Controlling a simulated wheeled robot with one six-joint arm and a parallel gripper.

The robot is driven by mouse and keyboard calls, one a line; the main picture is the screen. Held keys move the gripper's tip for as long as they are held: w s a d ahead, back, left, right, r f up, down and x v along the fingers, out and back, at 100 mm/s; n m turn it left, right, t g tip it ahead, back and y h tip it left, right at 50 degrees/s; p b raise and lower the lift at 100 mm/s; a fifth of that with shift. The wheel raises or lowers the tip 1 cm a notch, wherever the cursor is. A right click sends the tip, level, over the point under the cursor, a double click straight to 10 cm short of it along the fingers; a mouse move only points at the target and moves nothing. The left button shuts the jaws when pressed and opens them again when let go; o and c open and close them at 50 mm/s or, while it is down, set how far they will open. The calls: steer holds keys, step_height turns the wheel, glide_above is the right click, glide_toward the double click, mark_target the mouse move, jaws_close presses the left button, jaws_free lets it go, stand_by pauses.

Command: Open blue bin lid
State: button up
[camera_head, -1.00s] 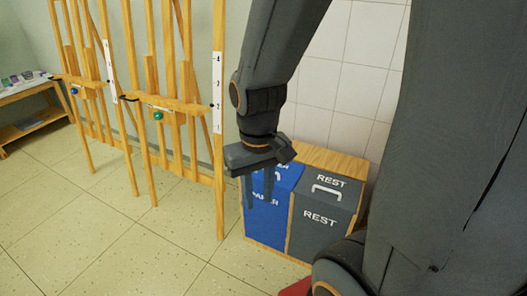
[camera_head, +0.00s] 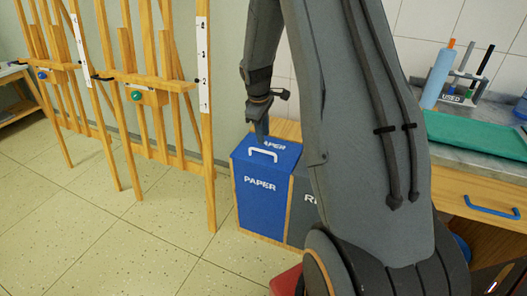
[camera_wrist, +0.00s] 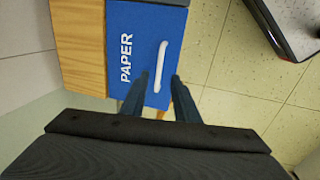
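The blue paper bin (camera_head: 262,205) stands beside the easels, and its lid (camera_head: 243,152) is down. A white handle (camera_head: 263,154) is on the lid; it also shows in the wrist view (camera_wrist: 161,66). My gripper (camera_head: 261,140) is above the lid, pointing down, close behind the handle in the head view. In the wrist view my gripper (camera_wrist: 159,76) has its two fingers apart, with the lower end of the handle between the fingertips. I cannot tell whether they touch it. Nothing is held.
The grey rest bin (camera_head: 303,208) adjoins on the right, mostly hidden by my arm. Wooden easels (camera_head: 204,120) stand at left. A counter with a green tray (camera_head: 475,135), a blue bottle (camera_head: 437,78) and a tool holder (camera_head: 458,95) is at right.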

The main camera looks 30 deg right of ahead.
glide_above(265, 160)
step_height(265, 160, down, 8)
steer(key=shift+a+r, duration=0.1)
steer(key=shift+r, duration=0.15)
jaws_close()
steer(key=shift+w, duration=0.1)
